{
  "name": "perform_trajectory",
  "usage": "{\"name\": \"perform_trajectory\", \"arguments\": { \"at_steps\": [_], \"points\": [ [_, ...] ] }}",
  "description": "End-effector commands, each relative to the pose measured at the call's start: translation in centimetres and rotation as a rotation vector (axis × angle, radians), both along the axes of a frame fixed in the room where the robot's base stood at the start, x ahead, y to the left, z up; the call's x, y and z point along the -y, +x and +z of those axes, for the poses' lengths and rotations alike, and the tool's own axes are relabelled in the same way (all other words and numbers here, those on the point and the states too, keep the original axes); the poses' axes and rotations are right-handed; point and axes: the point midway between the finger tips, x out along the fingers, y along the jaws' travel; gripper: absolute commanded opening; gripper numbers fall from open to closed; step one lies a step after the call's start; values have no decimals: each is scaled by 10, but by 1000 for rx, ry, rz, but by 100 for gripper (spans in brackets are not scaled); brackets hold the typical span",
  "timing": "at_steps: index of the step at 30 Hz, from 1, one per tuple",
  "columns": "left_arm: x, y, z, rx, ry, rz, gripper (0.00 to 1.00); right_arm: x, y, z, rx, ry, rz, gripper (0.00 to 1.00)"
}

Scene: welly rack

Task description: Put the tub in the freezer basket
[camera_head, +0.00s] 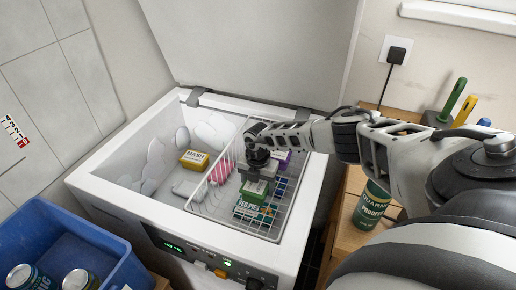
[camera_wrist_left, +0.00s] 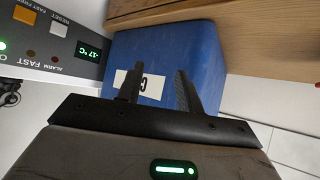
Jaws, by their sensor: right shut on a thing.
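The wire freezer basket (camera_head: 203,212) hangs in the right part of the open chest freezer (camera_head: 118,215). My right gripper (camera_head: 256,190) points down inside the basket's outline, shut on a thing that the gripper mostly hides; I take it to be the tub. Just below it shows a green pack lettered "PIES" (camera_head: 250,212); I cannot tell whether they touch. My left gripper (camera_wrist_left: 158,88) is open and empty in the left wrist view, its two black fingers apart in front of a blue crate (camera_wrist_left: 150,50). It is out of the head view.
The raised lid (camera_head: 255,45) stands behind. The blue crate with cans (camera_head: 95,245) is front left. A green can (camera_head: 371,205) stands on wood at right.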

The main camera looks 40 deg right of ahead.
Motion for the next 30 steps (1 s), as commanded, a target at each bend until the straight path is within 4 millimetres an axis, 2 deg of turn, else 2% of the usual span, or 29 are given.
{"name": "perform_trajectory", "arguments": {
  "at_steps": [4, 5, 7, 17, 20, 22, 30],
  "points": [
    [1, 1, 2, 6, -3, -1, 36, 0, 1, -1, 2, 1, 0, 33],
    [1, 1, 3, 7, -3, -1, 36, 0, 0, -2, 0, 0, 0, 72],
    [1, 2, 4, 9, -4, -1, 36, 0, 0, -2, 0, 0, 0, 91],
    [1, 2, 6, 8, -2, -2, 36, 0, 0, 1, 0, 0, 0, 91],
    [0, 0, 12, 3, 0, -2, 36, 0, 0, 13, 1, 0, 0, 91],
    [0, -1, 9, -3, 3, -2, 36, 0, 1, 23, 3, 0, 1, 91],
    [-3, -3, 8, -12, 11, 1, 36, 0, 1, 83, 4, 0, 2, 91]
  ]
}}
